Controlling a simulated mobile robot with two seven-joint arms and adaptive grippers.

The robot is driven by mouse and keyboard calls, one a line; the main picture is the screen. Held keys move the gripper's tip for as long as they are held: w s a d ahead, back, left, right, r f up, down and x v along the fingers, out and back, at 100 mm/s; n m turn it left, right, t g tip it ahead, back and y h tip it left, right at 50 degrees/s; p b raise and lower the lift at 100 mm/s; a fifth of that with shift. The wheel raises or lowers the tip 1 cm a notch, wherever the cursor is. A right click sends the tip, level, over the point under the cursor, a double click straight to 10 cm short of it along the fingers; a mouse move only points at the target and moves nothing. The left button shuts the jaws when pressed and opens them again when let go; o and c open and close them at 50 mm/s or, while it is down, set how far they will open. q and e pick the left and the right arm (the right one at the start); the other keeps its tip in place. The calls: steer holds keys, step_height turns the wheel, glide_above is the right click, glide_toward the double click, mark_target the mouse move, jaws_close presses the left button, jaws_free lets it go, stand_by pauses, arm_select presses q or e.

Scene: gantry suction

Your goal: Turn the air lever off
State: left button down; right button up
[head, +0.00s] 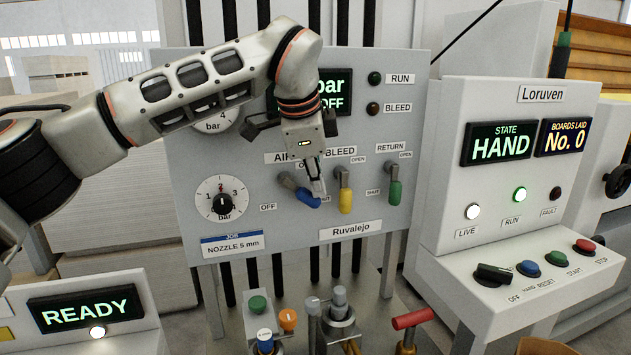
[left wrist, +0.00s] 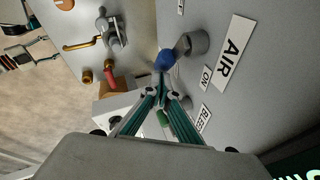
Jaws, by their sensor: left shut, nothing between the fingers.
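The air lever has a blue grip (head: 307,198) on a grey hub, under the partly hidden AIR label on the grey panel (head: 400,120). In the head view the lever slants down to the right, away from the OFF label (head: 268,207) on its left. My left gripper (head: 319,188) is shut and empty, its fingertips at the right side of the blue grip. In the left wrist view the closed fingertips (left wrist: 162,84) point at the blue grip (left wrist: 165,60); I cannot tell if they touch. My right gripper is not in view.
The yellow BLEED lever (head: 346,200) hangs close right of my fingers, and the green RETURN lever (head: 395,192) further right. A pressure dial (head: 222,200) is at left. Knobs and a red-handled valve (head: 412,319) stand below. The Loruven console (head: 545,205) is at right.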

mark_target(313, 198)
arm_select(q)
steer(key=shift+a+f+y, duration=0.25)
steer(key=shift+f+y, duration=0.15)
steer(key=shift+f, duration=0.15)
steer(key=shift+f+y, duration=0.25)
steer(key=shift+y, duration=0.05)
steer(key=shift+d+f, duration=0.15)
steer(key=shift+d, duration=0.05)
steer(key=shift+a+f+b, duration=0.1)
steer(key=shift+f+b, duration=0.15)
steer(key=shift+b, duration=0.2)
steer(key=shift+a+f+b, duration=0.25)
steer(key=shift+a+b, duration=0.05)
steer(key=shift+a, duration=0.05)
steer(key=shift+s+f, duration=0.1)
steer(key=shift+d, duration=0.1)
stand_by(0.4)
